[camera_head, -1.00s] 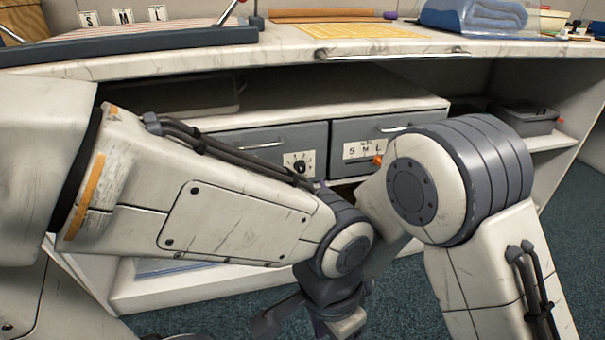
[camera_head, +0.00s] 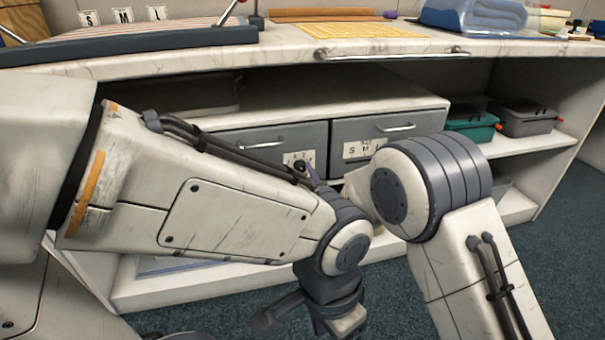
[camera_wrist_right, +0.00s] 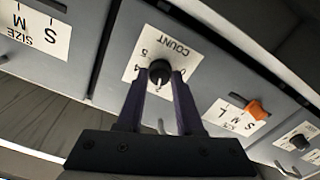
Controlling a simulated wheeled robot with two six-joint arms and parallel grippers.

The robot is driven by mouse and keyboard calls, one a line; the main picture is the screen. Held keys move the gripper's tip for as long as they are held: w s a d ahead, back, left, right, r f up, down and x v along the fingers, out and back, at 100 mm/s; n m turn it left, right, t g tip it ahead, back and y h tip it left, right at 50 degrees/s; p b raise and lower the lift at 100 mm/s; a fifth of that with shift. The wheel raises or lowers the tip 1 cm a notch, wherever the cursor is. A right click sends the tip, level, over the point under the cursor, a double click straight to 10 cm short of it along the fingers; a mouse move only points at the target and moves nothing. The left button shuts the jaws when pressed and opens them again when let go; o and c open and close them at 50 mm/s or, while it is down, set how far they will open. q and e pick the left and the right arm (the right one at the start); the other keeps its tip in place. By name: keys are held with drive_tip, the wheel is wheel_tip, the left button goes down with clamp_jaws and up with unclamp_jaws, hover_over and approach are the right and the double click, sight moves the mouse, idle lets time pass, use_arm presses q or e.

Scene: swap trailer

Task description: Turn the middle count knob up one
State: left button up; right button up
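The count knob (camera_wrist_right: 160,72) is round and black, on a white COUNT label (camera_wrist_right: 166,55) on a grey drawer front. My right gripper (camera_wrist_right: 161,80) has its two purple fingers on either side of the knob, apart from each other. Whether they touch it I cannot tell. In the head view, the label (camera_head: 297,158) is partly hidden by my arm and by a purple finger of the right gripper (camera_head: 310,170).
Beside the count label is an S M L label with an orange slider (camera_wrist_right: 258,110). Drawer handles (camera_head: 396,128) stick out of the fronts. A counter edge (camera_head: 395,52) overhangs above. A teal bin (camera_head: 470,122) and a grey bin (camera_head: 527,118) stand on the right shelf.

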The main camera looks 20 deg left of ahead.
clamp_jaws()
drive_tip(key=shift+a, duration=0.15)
drive_tip(key=m, duration=0.8)
drive_tip(key=shift+s+m, duration=0.1)
drive_tip(key=shift+m, duration=0.3)
idle(0.3)
